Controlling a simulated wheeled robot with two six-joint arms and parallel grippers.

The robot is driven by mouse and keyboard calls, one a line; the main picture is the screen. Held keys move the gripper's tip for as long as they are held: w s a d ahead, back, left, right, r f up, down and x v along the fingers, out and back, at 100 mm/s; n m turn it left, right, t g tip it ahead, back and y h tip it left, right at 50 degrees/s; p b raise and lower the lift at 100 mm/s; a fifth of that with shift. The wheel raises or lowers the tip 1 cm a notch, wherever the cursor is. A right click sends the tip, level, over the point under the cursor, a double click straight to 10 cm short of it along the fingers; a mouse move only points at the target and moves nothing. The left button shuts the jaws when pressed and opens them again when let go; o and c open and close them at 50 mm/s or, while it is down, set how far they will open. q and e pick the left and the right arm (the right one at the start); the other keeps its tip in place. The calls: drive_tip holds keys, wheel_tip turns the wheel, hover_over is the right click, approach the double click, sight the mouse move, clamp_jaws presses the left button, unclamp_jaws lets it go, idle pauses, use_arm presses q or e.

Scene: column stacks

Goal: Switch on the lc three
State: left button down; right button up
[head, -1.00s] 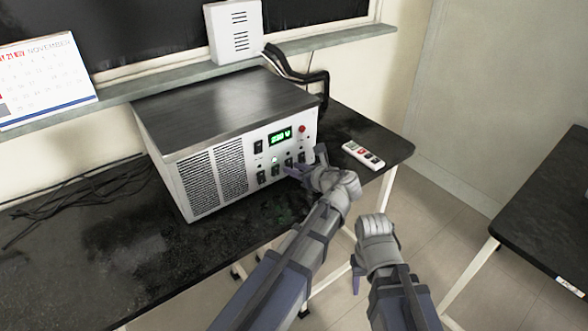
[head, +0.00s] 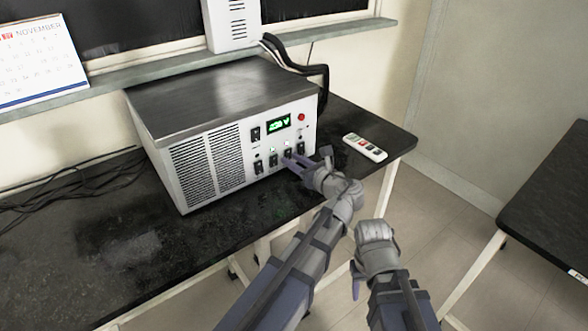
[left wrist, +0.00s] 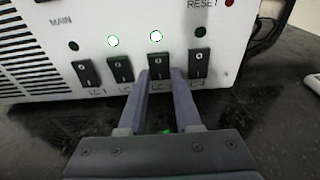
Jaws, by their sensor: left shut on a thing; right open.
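The LC three switch (left wrist: 160,62) is a black rocker on the front of a white and grey power unit (head: 215,160). My left gripper (left wrist: 161,72) has its two fingers on either side of this rocker, shut on it. The lamp (left wrist: 156,36) above it glows. In the head view, my left gripper (head: 290,160) reaches the lower right of the panel and partly hides the switches. My right gripper (head: 357,279) hangs low in front of the table, open and empty, its fingers only partly visible.
Beside it are the LC 1 (left wrist: 87,72), LC 2 (left wrist: 120,68) and LC 4 (left wrist: 198,63) rockers; the LC 2 lamp (left wrist: 113,41) is lit. A white remote (head: 365,147) lies right on the black table (head: 130,250).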

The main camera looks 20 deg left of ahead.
drive_tip(key=shift+f, duration=0.35)
use_arm(q)
drive_tip(key=c, duration=0.9)
unclamp_jaws()
drive_tip(key=shift+s+d, duration=0.1)
use_arm(e)
drive_tip(key=shift+d, duration=0.1)
